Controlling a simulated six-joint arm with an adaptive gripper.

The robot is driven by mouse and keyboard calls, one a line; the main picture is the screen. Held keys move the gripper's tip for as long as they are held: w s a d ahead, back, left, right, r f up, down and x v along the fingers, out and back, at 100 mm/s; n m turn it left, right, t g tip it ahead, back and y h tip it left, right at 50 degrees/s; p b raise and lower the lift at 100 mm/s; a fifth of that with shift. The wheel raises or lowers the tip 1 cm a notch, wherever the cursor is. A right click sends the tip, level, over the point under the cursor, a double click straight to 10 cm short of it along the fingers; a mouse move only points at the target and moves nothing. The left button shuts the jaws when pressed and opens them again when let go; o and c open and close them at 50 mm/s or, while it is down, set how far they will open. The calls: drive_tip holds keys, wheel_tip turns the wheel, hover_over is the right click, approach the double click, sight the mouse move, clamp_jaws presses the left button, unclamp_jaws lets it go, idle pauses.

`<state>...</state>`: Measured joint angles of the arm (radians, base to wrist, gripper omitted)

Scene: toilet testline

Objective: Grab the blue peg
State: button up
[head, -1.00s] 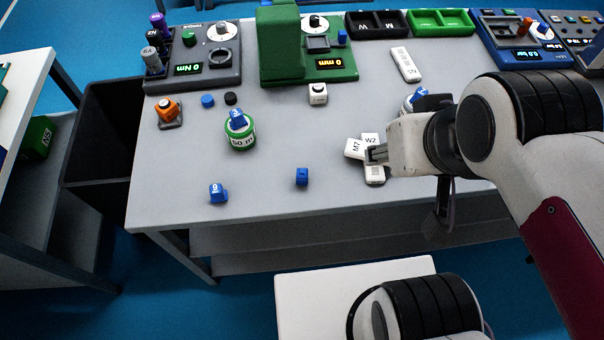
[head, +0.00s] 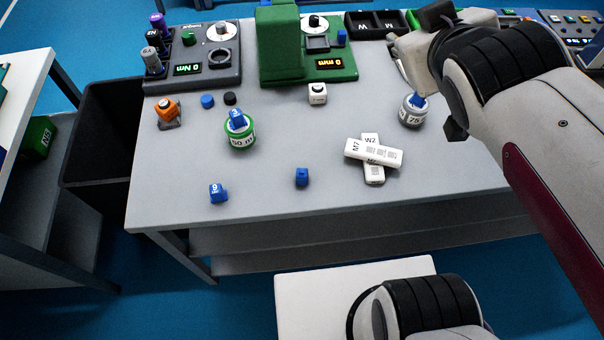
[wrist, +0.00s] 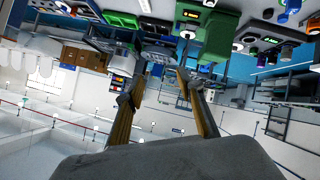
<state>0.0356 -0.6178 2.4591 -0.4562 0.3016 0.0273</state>
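Several small blue pieces could be the blue peg; I cannot tell which is meant. One plain blue piece (head: 302,177) stands at the front middle of the table. A blue piece with a white mark (head: 218,193) lies to its left. Another blue piece (head: 237,119) sits on a green-rimmed roll, and one more (head: 417,100) on a grey roll at the right. My gripper is over the back right of the table, above all these pieces; its fingers are largely hidden in the head view. In the wrist view my gripper (wrist: 158,80) has its fingers apart, with nothing between them.
White labelled blocks (head: 374,154) lie crossed at the right of the table (head: 265,190). A grey device (head: 190,85) and a green device (head: 285,50) stand along the back. An orange part (head: 167,110) is at the left. The front middle is mostly clear.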

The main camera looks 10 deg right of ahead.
drive_tip(key=w+a+r+n+t+y, duration=0.2)
drive_tip(key=w+a+n+t+y, duration=0.15)
drive_tip(key=w+n, duration=0.45)
drive_tip(key=w+a+f+n+g+y, duration=0.1)
drive_tip(key=w+a+f+g+y, duration=0.15)
drive_tip(key=w, duration=0.25)
drive_tip(key=n+g+y, duration=0.4)
drive_tip(key=g+y, duration=0.5)
drive_tip(key=g, duration=0.2)
approach(302, 176)
drive_tip(key=shift+w+d+f, duration=0.2)
drive_tip(key=shift+w+f, duration=0.05)
drive_tip(key=shift+w, duration=0.4)
drive_tip(key=shift+s+d+f+t+y, duration=0.3)
drive_tip(key=shift+s+f+t, duration=0.1)
drive_tip(key=shift+f, duration=0.2)
drive_tip(key=shift+a, duration=0.15)
drive_tip(key=shift+x, duration=1.2)
